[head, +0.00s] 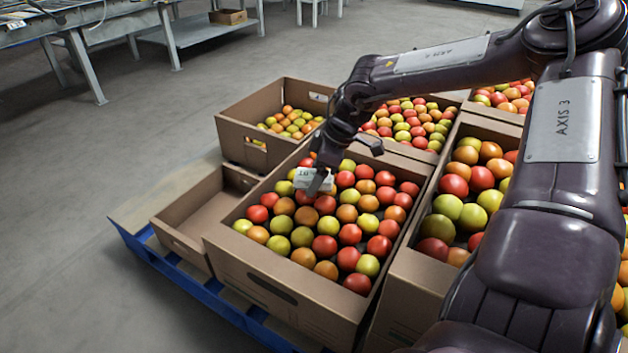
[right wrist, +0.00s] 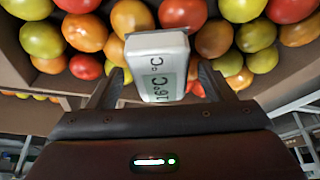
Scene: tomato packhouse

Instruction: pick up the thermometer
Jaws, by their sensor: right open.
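The thermometer is a small white box with a grey-green display. In the head view the thermometer (head: 306,178) is over the tomatoes in the front cardboard crate (head: 270,284), towards its back left part. My right gripper (head: 322,172) reaches down to it from the right and hides part of it. In the right wrist view the thermometer (right wrist: 160,66) lies between the two fingers of my right gripper (right wrist: 160,88), with visible gaps on both sides. The fingers are open. My left gripper is in neither view.
Tomatoes (head: 327,246) in red, orange and green fill the crate. More full crates stand behind it and to the right (head: 405,273). An emptier low box (head: 196,217) stands to the left on a blue pallet (head: 196,285). The floor at left is clear.

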